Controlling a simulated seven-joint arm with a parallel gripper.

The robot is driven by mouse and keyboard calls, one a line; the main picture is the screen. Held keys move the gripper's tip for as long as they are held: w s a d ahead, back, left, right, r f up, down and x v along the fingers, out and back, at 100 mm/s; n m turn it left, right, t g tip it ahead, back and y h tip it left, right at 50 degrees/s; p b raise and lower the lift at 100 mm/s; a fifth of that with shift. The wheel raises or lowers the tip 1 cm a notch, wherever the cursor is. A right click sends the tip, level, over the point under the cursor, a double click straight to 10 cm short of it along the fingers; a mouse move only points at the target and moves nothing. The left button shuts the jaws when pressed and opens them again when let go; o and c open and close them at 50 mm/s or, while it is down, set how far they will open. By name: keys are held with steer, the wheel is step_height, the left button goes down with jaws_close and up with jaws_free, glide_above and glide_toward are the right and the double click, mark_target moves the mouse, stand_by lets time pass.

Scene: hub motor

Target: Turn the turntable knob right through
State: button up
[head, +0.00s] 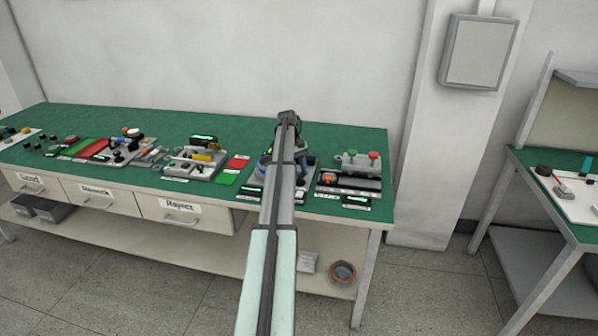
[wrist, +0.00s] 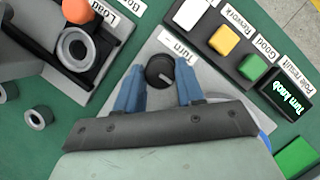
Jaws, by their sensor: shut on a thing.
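The turntable knob (wrist: 160,71) is a round black knob with a light pointer mark, on a light grey plate beside a "Turn" label (wrist: 178,45). In the wrist view my gripper (wrist: 159,75) has its two blue fingers on either side of the knob and is shut on it. The pointer mark points to the lower right in the wrist picture. In the head view my arm covers the knob and most of the gripper. A small display (wrist: 294,98) reads "Turn knob" in green letters.
Right of the knob are white, yellow (wrist: 224,40) and green (wrist: 253,67) buttons. At the upper left is a fixture (wrist: 75,48) holding a grey ring, beside an orange button (wrist: 77,6). Loose grey rings (wrist: 38,117) lie at left. The green bench (head: 345,140) carries several other stations.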

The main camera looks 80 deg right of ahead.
stand_by(0.3)
steer(key=o, duration=1)
steer(key=shift+v, duration=3.75)
